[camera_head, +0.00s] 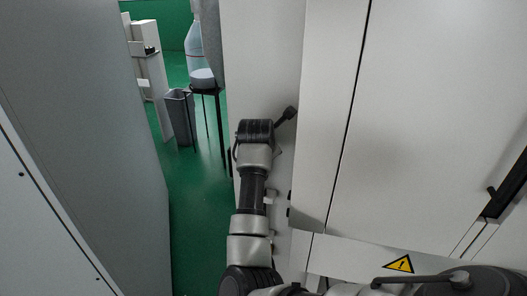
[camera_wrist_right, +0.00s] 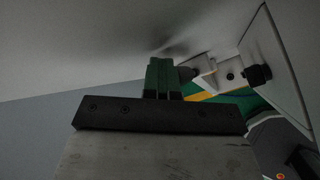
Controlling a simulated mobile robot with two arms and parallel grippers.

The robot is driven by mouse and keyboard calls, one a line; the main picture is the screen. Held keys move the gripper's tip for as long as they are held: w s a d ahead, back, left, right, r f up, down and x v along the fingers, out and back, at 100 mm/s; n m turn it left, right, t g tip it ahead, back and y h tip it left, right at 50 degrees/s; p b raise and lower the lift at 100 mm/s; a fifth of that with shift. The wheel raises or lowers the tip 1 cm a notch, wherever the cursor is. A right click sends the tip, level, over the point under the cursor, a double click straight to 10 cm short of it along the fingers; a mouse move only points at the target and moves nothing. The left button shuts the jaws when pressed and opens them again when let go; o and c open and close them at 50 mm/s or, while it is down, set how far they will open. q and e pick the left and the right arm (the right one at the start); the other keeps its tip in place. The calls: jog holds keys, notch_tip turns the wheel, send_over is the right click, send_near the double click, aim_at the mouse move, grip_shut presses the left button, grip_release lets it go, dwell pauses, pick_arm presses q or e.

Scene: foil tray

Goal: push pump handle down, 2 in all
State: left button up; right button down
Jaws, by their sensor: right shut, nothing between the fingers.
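A short dark lever with a rounded end (camera_head: 288,113), which looks like the pump handle, sticks out beside a pale cabinet wall, just right of my right wrist in the head view. My right arm reaches forward there, and its wrist hides the fingers. In the right wrist view my right gripper (camera_wrist_right: 163,79) shows dark green fingers, shut and empty, close to a pale surface. A small dark knob sits just right of the fingertips; I cannot tell whether they touch. My left gripper is not in view.
Tall pale cabinets (camera_head: 420,110) fill the right, one with a yellow warning sign (camera_head: 399,264). A grey panel (camera_head: 85,130) stands on the left. Between them is green floor (camera_head: 200,220). A grey bin (camera_head: 179,115) and a large bottle (camera_head: 200,60) on a black stand are farther back.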

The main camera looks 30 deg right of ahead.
jog(key=shift+f+b, duration=1.3)
jog(key=shift+f, duration=0.3)
dwell(0.8)
jog(key=shift+r, duration=0.1)
jog(key=shift+r+p, duration=1.45)
jog(key=shift+r, duration=1.5)
jog(key=shift+r, duration=0.15)
notch_tip(320, 180, up, 5)
jog(key=shift+f+p, duration=0.1)
jog(key=shift+p, duration=0.9)
